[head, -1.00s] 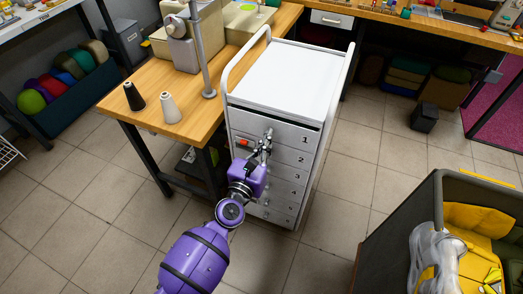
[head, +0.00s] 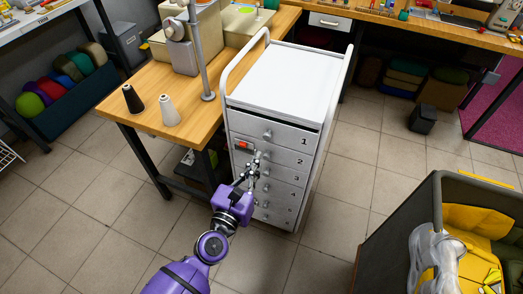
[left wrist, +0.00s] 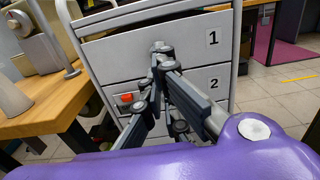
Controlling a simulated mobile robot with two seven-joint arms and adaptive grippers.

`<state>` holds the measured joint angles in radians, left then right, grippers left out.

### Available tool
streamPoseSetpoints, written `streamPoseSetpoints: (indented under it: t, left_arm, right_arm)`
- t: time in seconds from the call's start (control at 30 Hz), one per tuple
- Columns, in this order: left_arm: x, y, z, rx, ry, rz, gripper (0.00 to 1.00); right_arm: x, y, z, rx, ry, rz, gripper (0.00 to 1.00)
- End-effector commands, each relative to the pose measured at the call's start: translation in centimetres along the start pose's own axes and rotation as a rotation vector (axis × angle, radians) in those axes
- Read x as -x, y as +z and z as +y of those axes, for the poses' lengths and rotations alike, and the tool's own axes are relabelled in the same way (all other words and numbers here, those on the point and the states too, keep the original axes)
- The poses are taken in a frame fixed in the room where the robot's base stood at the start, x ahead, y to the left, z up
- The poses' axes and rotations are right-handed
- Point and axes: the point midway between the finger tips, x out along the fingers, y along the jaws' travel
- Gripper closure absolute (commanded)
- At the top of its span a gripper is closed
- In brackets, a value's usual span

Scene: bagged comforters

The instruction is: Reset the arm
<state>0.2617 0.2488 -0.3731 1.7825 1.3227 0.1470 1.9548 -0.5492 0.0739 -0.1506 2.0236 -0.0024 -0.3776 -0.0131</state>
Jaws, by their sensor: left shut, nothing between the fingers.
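My left arm is purple, and its gripper (head: 252,168) is in front of the white drawer cabinet (head: 285,85) in the head view. The gripper is shut and empty, near the drawers marked 2 and 3. In the left wrist view the gripper fingers (left wrist: 162,72) point at the cabinet front, with drawers 1 and 2 behind them. The drawers look closed. I cannot tell from these views how far the fingertips are from the drawer fronts. My right gripper is not in view.
A wooden table (head: 150,98) with a sewing machine (head: 183,50) and two thread cones stands left of the cabinet. A dark bin (head: 395,240) with bagged yellow items is at lower right. Tiled floor (head: 345,190) between them is clear.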

Motion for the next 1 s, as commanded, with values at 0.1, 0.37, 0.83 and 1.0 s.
streamPoseSetpoints:
  t: [0.1, 0.37, 0.83, 1.0]
  left_arm:
    - [2.2, 0.0, 0.0, -0.003, -0.002, 0.001, 1.00]
    - [4.1, 0.0, 0.0, -0.001, -0.001, 0.001, 1.00]
    - [4.1, -0.2, -1.7, -0.501, -0.081, -0.004, 1.00]
    - [5.8, -1.4, -3.0, -1.230, -0.187, -0.003, 1.00]
  right_arm:
    - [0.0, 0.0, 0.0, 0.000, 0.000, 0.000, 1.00]
    - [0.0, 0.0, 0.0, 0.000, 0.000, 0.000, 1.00]
    - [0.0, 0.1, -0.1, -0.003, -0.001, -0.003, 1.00]
    - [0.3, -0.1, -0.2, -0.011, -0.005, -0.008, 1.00]
